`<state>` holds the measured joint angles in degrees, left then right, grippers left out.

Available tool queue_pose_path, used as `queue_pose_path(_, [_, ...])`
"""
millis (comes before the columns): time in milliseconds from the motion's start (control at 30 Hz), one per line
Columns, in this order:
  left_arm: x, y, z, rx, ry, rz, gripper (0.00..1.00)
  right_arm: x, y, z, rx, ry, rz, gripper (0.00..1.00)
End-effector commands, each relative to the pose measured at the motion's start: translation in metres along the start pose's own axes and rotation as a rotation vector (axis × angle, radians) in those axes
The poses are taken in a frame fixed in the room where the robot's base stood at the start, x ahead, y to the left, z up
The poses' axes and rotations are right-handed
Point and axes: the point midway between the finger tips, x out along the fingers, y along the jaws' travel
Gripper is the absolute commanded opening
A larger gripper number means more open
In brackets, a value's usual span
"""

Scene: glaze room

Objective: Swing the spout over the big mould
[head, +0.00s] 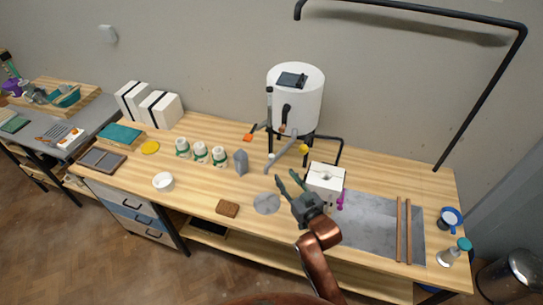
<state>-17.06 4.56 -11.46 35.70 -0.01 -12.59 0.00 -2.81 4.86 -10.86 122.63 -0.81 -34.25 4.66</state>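A white tank (295,100) stands on dark legs at the back of the bench. A grey spout (287,149) reaches from below it toward the front left, its end to the left of the mould. The white block mould (325,186) with a hole in its top, which I take for the big mould, stands at the left edge of the grey sunken area. My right gripper (287,180) is open and empty, its fingers spread, in front of the spout and left of the mould. Whether it touches anything I cannot tell. My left gripper is not in view.
A grey flat disc (266,203) and a brown block (228,208) lie near the front edge. Several white-and-green jars (200,152) and a grey upright piece (241,162) stand to the left. Wooden bars (399,230) cross the grey basin (365,222). A black pipe (430,14) runs overhead.

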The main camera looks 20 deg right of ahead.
Motion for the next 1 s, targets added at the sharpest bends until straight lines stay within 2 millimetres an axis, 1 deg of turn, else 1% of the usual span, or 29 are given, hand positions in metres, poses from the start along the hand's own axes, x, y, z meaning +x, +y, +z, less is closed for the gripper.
queue_pose_path(33, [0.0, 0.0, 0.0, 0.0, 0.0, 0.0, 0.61, 0.008, -0.005, -0.016, 0.0, 0.047, -0.011, 0.35])
queue_pose_path(67, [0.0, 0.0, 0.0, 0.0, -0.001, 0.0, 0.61, 0.011, -0.008, -0.023, 0.0, 0.069, -0.017, 0.35])
queue_pose_path(100, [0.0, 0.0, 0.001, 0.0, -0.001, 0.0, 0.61, 0.015, -0.01, -0.029, 0.001, 0.09, -0.021, 0.35])
queue_pose_path(200, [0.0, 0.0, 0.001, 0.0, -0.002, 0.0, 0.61, 0.023, -0.013, -0.038, 0.001, 0.115, -0.027, 0.35])
queue_pose_path(267, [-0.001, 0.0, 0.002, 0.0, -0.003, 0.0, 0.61, 0.03, -0.013, -0.039, 0.001, 0.116, -0.027, 0.35])
queue_pose_path(500, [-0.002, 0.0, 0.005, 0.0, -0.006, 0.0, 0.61, 0.067, -0.014, -0.043, 0.002, 0.113, -0.027, 0.35])
queue_pose_path(633, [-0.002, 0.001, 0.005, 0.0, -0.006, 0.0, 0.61, 0.083, -0.014, -0.044, 0.001, 0.112, -0.027, 0.35])
queue_pose_path(800, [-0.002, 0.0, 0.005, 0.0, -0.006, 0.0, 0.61, 0.093, -0.014, -0.044, 0.001, 0.112, -0.027, 0.35])
queue_pose_path(1000, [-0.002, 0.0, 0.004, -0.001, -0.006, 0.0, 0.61, 0.093, -0.014, -0.044, 0.001, 0.112, -0.026, 0.35])
